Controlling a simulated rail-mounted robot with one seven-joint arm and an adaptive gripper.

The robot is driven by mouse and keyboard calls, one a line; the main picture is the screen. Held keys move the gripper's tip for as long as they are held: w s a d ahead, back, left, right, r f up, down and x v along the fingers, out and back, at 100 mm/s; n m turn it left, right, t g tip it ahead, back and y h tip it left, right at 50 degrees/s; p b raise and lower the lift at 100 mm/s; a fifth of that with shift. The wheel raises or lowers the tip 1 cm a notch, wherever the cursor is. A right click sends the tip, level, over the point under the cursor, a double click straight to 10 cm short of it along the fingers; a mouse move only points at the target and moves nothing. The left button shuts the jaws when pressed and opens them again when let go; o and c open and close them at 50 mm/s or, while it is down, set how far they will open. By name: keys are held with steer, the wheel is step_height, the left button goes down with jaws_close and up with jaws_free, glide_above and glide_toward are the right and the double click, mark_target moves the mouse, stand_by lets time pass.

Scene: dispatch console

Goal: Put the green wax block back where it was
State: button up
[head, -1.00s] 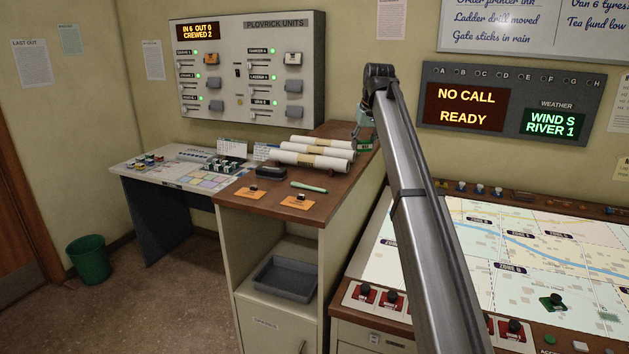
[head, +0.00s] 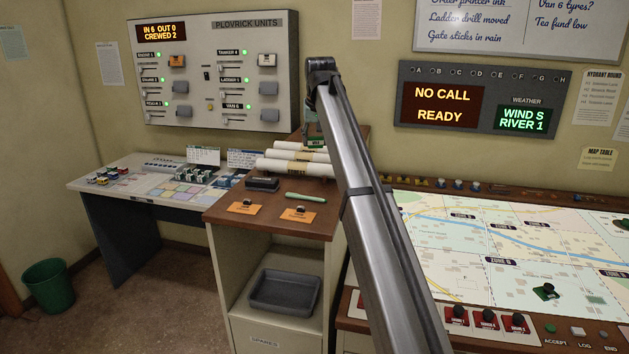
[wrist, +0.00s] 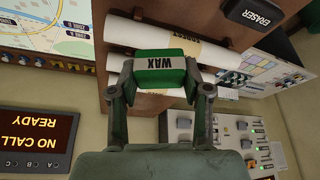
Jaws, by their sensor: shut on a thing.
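The green wax block (wrist: 160,69), with a pale band lettered "WAX", sits between the two fingers of my gripper (wrist: 160,82) in the wrist view. My gripper is shut on it. In the head view the block (head: 315,142) is a small green patch below the end of my arm, near the back of the wooden cabinet top (head: 318,222), behind the paper rolls. My arm hides part of that area. In the wrist view the block overlaps the paper rolls; I cannot tell whether it touches anything beneath.
Several paper rolls (head: 290,168) lie across the cabinet top. In front of them are a dark eraser (head: 262,184), a green stick (head: 306,197) and two orange tags (head: 244,208). The lit map table (head: 520,240) stands to the right, a model-covered desk (head: 150,180) to the left.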

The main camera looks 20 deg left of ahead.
mark_target(314, 189)
step_height(314, 189, down, 14)
steer(key=p, duration=0.3)
steer(key=shift+f, duration=0.15)
steer(key=shift+f, duration=0.1)
steer(key=o, duration=1)
steer(key=b+v, duration=0.2)
steer(key=v, duration=1)
steer(key=shift+b, duration=0.35)
